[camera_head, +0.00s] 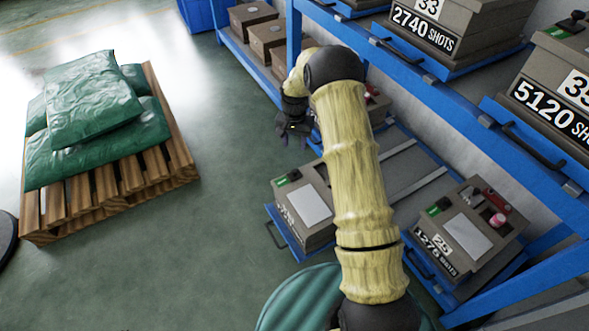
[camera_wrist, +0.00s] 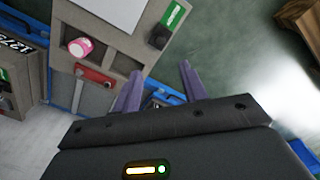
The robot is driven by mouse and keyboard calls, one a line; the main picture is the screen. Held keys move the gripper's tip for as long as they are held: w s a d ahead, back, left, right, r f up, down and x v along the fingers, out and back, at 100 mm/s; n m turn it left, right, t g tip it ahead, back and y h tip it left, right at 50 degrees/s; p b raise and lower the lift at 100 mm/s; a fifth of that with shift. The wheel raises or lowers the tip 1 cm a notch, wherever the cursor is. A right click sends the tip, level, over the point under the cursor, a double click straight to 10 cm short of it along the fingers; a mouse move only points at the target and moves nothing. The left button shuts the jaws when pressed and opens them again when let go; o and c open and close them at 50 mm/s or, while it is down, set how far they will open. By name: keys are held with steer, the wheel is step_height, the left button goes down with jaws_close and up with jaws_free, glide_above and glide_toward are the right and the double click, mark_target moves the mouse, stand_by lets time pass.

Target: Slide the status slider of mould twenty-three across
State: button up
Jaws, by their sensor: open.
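A grey-brown mould (camera_head: 305,208) sits on a pulled-out blue tray. Its number is too small to read. Its status slider (camera_head: 287,178) shows green with a black knob at one end. In the wrist view the same mould (camera_wrist: 113,58) seems to show, with a white sheet on top and the green slider window (camera_wrist: 174,15) and black knob (camera_wrist: 160,36) near its right edge. My gripper (camera_head: 293,128) is open and empty, in the air above and beyond the mould. Its two fingers (camera_wrist: 159,70) point toward the mould's pocket end, apart from the knob. My arm hides part of the mould.
Mould 25 (camera_head: 468,232) stands to the right, its slider green. Upper-shelf moulds 33 (camera_head: 440,50) and 35 (camera_head: 550,85) overhang at right. A pallet (camera_head: 110,190) with green sacks stands left; floor between is clear.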

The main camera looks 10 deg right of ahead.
mark_target(295, 171)
step_height(295, 171, down, 14)
steer(key=b, duration=0.4)
steer(key=shift+c, duration=0.2)
jaws_close()
